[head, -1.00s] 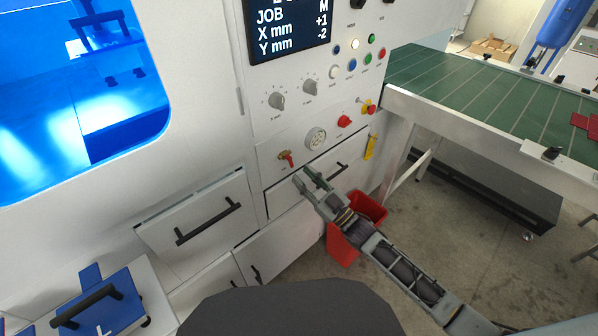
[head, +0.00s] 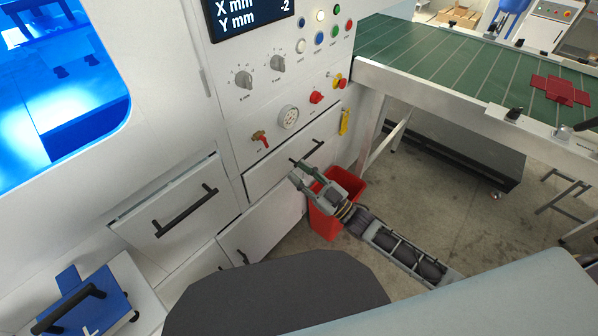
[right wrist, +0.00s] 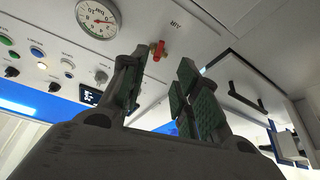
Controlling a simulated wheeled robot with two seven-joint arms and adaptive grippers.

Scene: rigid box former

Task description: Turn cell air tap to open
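The air tap (head: 261,139) is a small brass valve with a red handle on the white machine front, left of and below the round gauge. Its handle slants down to the right in the head view. The tap also shows in the right wrist view (right wrist: 158,52), beyond the gap between the fingertips. My right gripper (head: 300,171) is open and empty, below and right of the tap and apart from it. Its green-padded fingers stand apart in the right wrist view (right wrist: 158,78). My left gripper is not in view.
The gauge (head: 288,116) and a red knob (head: 316,97) sit near the tap. A drawer with a black handle (head: 306,151) lies just below. A red bin (head: 333,222) stands on the floor behind my right arm. A green conveyor (head: 430,60) is at the right.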

